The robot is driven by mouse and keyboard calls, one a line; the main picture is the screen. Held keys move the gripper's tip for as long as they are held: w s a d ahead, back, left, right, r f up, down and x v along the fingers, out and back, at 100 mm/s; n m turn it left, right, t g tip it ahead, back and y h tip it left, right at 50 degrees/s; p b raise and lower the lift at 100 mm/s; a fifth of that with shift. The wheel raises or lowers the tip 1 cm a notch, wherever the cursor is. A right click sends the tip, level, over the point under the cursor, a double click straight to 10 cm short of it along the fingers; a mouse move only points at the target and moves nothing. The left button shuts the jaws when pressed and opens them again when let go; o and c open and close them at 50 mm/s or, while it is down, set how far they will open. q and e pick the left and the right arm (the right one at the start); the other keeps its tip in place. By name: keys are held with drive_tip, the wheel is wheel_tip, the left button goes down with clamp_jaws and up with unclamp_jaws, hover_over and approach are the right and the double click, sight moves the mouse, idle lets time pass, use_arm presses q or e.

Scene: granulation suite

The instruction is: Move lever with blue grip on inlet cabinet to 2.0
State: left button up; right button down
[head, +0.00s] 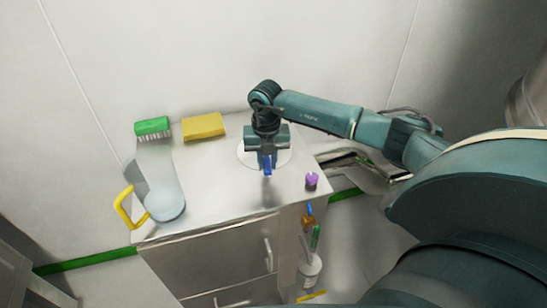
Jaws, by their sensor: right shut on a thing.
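The inlet cabinet (220,210) is a pale metal cabinet standing against the wall. A round white disc (246,160) lies on its top near the back right. My right gripper (267,168) points down over this disc and is shut on the blue grip (268,172) of the lever. Only a small piece of blue shows below the fingers. The gripper hides the rest of the lever, and no scale marks or numbers can be read. My left gripper is not in view.
A green brush (152,127), a yellow sponge (203,126) and a jug (165,205) with a yellow handle (124,208) are on the cabinet's left side. A purple knob (311,180) is at the right front corner. The top's middle front is clear.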

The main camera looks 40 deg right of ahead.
drive_tip(key=shift+w+a+r+m, duration=0.1)
drive_tip(key=shift+w+a+m, duration=0.1)
drive_tip(key=shift+a+m, duration=0.1)
drive_tip(key=c, duration=1.3)
unclamp_jaws()
drive_tip(key=shift+d, duration=0.1)
wheel_tip(320, 180, up, 13)
drive_tip(key=shift+r+b, duration=0.1)
drive_tip(key=shift+b, duration=0.45)
